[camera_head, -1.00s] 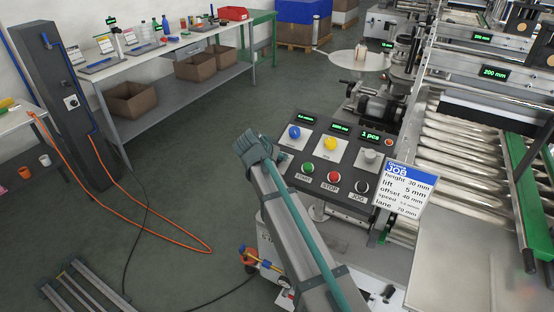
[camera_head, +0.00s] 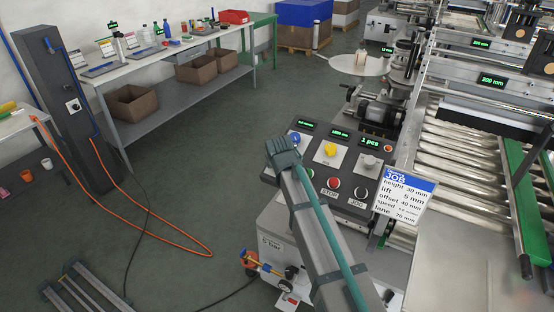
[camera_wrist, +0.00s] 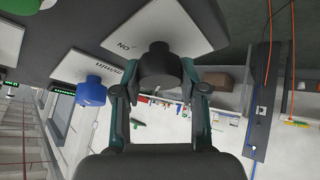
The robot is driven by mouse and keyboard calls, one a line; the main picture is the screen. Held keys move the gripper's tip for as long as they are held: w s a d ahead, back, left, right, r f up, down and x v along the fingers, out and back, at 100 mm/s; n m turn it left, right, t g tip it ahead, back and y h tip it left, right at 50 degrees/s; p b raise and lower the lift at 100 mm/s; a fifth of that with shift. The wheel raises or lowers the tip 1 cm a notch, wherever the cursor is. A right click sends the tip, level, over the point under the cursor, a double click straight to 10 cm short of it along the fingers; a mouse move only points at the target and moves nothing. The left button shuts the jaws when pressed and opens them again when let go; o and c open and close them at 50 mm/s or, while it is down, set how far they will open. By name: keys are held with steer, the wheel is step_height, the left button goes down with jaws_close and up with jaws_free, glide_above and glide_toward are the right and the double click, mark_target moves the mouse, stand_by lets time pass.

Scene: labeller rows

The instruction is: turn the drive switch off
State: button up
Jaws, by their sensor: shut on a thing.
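The drive switch (camera_wrist: 160,68) shows in the wrist view as a dark round knob on a white plate (camera_wrist: 128,30) that carries an ON mark. My gripper (camera_wrist: 159,80) is shut on this knob, with one finger on each side of it. The knob's far side and any pointer on it are hidden, so I cannot tell which way it is turned. In the head view my arm covers the switch at the left part of the control panel (camera_head: 322,192).
A blue knob (camera_wrist: 90,92) stands beside the switch in the wrist view. The head view shows a yellow knob (camera_head: 330,149), a grey knob (camera_head: 371,162), a red STOP button (camera_head: 333,183) and a job sheet (camera_head: 405,190). The roller conveyor (camera_head: 460,150) lies to the right.

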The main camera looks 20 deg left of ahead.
steer(key=shift+n, duration=0.7)
steer(key=shift+y, duration=0.3)
steer(key=o, duration=1.1)
steer(key=shift+o, duration=0.2)
steer(key=shift+s, duration=0.1)
steer(key=v, duration=1.2)
steer(key=shift+w+r, duration=0.15)
steer(key=shift+w, duration=0.05)
